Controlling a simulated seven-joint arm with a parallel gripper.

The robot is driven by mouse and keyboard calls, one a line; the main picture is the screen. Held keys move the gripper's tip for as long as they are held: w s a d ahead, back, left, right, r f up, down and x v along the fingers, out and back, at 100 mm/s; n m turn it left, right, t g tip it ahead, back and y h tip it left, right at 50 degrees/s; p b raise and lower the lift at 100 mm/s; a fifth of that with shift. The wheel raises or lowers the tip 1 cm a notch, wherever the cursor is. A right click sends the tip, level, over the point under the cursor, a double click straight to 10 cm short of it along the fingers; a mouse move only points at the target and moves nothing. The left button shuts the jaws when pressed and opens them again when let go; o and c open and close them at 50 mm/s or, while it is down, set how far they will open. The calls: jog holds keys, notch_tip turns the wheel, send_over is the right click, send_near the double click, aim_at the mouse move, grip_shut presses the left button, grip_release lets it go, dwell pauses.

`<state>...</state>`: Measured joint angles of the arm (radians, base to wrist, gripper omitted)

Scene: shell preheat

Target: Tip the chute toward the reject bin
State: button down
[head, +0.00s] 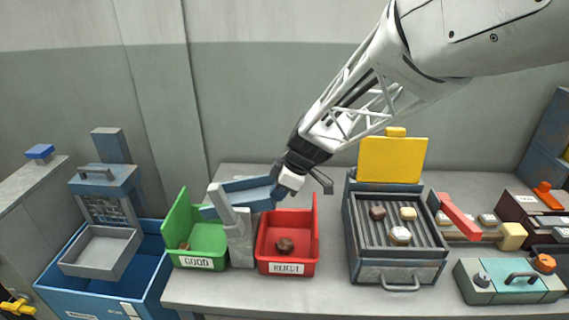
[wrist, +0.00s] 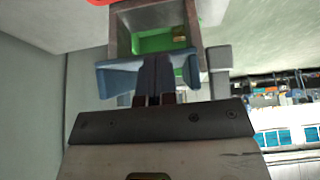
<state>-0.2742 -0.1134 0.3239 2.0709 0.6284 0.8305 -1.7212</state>
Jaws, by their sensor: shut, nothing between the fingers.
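The chute (head: 245,193) is a blue trough on a grey stand (head: 240,240) between the two bins. In the head view its left end looks lower than its right end. The red reject bin (head: 288,235) is right of the stand and holds a brown piece (head: 285,245). The green good bin (head: 200,238) is on the left with a small brown piece in it. My gripper (head: 279,191) is shut and empty at the chute's right end. In the wrist view, the shut fingers (wrist: 157,72) overlap the blue chute (wrist: 115,78). I cannot tell whether they touch it.
A grill tray (head: 398,262) with several shells and a raised yellow lid (head: 392,160) stands right of the reject bin. A blue crate (head: 85,278) with a grey basket (head: 102,250) is at the left. A teal control box (head: 508,280) is at the front right.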

notch_tip(320, 180, down, 10)
jog(key=y, duration=0.3)
jog(key=shift+r, duration=0.2)
dwell(1.4)
dwell(0.4)
jog(key=shift+d, duration=0.15)
jog(key=d+r, duration=0.5)
jog(key=d, duration=0.7)
jog(key=shift+r, duration=0.15)
